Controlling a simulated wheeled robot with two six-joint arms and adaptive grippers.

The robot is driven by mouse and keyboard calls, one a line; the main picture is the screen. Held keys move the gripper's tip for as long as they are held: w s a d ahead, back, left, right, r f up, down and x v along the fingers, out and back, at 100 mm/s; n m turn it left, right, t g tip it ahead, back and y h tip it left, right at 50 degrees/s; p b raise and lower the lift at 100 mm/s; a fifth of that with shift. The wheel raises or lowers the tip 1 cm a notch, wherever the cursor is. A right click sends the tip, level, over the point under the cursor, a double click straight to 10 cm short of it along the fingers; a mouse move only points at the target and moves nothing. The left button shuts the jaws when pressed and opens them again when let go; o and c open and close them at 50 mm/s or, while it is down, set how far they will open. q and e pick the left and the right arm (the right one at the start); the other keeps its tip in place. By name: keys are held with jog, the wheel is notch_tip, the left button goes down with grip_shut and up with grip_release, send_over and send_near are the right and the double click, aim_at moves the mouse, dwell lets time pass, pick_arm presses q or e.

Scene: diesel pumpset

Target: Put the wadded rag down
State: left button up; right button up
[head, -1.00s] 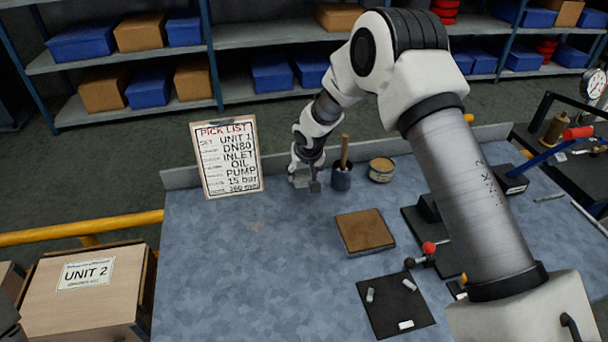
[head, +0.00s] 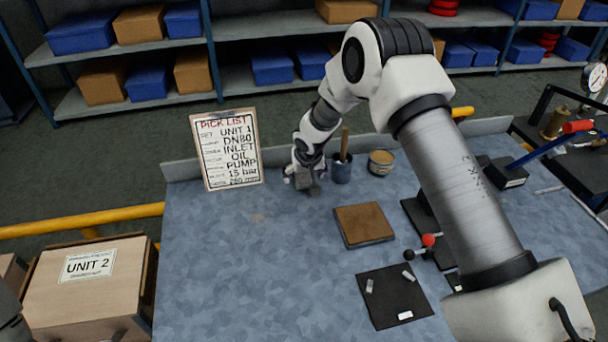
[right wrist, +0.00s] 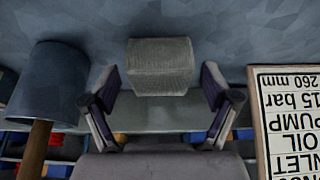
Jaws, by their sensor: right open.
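The wadded rag (right wrist: 160,65) is a grey, ribbed, block-like wad in the right wrist view. It appears to rest on the blue-grey bench top (head: 250,270). My right gripper (right wrist: 160,84) is open, with one finger on each side of the rag and a visible gap at both sides. In the head view my right gripper (head: 304,181) is low over the back of the bench, between the pick list board and the dark cup. There the rag is small and hard to tell from the fingers.
The pick list board (head: 226,150) stands left of the gripper. The dark cup (head: 341,170) with a wooden handle stands close on its right, beside a tin (head: 381,162). A brown-topped block (head: 363,224) and black mat (head: 394,296) lie nearer. The bench's front left is clear.

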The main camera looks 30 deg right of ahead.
jog(key=shift+s+r, duration=0.1)
jog(key=shift+r, duration=0.3)
jog(key=b+v, duration=0.1)
jog(key=v, duration=1)
jog(key=shift+r, duration=0.2)
jog(key=shift+s, duration=0.1)
